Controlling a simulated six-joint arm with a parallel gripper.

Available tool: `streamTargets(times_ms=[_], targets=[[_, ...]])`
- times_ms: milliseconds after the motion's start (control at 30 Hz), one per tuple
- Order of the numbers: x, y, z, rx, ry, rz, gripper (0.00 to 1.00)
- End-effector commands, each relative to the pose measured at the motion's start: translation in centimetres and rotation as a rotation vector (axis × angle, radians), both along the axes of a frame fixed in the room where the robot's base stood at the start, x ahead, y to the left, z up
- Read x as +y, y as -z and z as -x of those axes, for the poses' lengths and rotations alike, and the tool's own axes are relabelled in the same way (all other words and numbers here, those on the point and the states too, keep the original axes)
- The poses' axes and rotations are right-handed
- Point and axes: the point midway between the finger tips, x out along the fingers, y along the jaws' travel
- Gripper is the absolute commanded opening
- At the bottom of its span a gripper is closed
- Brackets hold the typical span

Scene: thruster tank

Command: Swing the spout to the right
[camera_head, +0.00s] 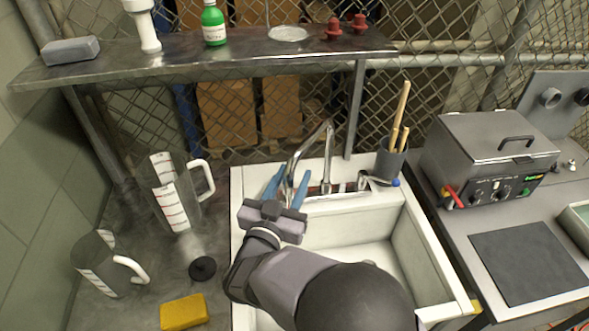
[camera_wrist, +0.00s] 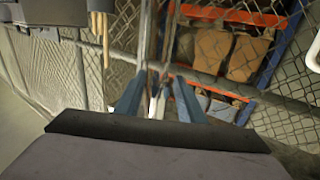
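The chrome spout (camera_head: 309,146) rises from the back rim of the white sink (camera_head: 418,232), right of my gripper. It arches to the left, and its free end comes down between my blue fingers. My gripper (camera_head: 287,187) is open over the sink's left back part, one finger on each side of the spout end. In the wrist view, my gripper (camera_wrist: 158,100) also shows the spout (camera_wrist: 154,104) between its fingers, with gaps visible beside it. Whether a finger touches the spout I cannot tell. The spout's lower end is partly hidden by the fingers.
A grey cup of wooden utensils (camera_head: 391,160) stands on the sink's right back corner. Clear jugs (camera_head: 172,195), a black stopper (camera_head: 202,268) and a yellow sponge (camera_head: 183,312) are on the left counter. A metal shelf (camera_head: 250,52) and mesh fence (camera_head: 235,115) are behind.

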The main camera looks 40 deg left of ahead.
Motion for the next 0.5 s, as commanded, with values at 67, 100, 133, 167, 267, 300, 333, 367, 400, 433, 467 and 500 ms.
streamTargets(times_ms=[67, 100, 133, 167, 267, 300, 333, 367, 400, 433, 467, 500], targets=[[0.2, -0.1, -0.8, 0.000, 0.001, 0.001, 0.36], [0.3, -0.1, -1.0, 0.000, 0.001, 0.000, 0.36], [0.4, -0.1, -1.2, 0.000, 0.001, 0.000, 0.36], [0.4, -0.1, -1.3, 0.000, 0.001, 0.000, 0.36], [0.5, 0.0, -1.5, 0.000, 0.000, 0.000, 0.36], [0.5, 0.0, -1.6, 0.000, 0.000, 0.000, 0.36], [0.5, 0.0, -1.6, 0.000, 0.000, 0.000, 0.36], [0.5, 0.0, -1.6, 0.000, 0.000, 0.000, 0.36], [0.5, 0.1, -1.6, 0.000, -0.001, 0.000, 0.36], [0.5, 0.1, -1.6, 0.000, -0.001, 0.000, 0.36], [0.5, 0.0, -1.6, 0.000, -0.001, 0.000, 0.36], [0.5, 0.0, -1.6, 0.000, -0.001, 0.000, 0.36]])
